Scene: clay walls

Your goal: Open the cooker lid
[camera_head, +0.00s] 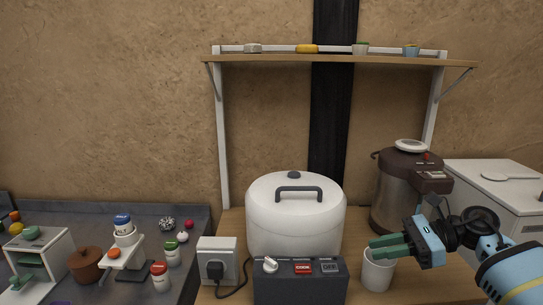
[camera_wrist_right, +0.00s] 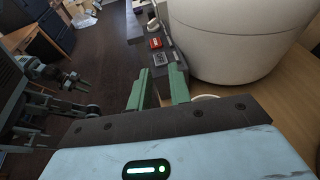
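The white rounded cooker (camera_head: 295,228) stands on the wooden counter, its lid (camera_head: 268,192) down, with a dark handle (camera_head: 299,189) on top. The cooker's white side also shows in the right wrist view (camera_wrist_right: 235,45). A dark control box with a red COOK button (camera_head: 303,268) and a white knob is in front of it. My right gripper (camera_head: 374,247) is to the right of the cooker, below lid height. Its green fingers (camera_wrist_right: 160,75) are apart with nothing between them.
A white cup (camera_head: 378,270) stands just below my right gripper. A brown dispenser (camera_head: 402,190) is behind it. A socket box (camera_head: 217,262) with a plugged cable is left of the cooker. A shelf (camera_head: 340,60) hangs above, with free room between it and the lid.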

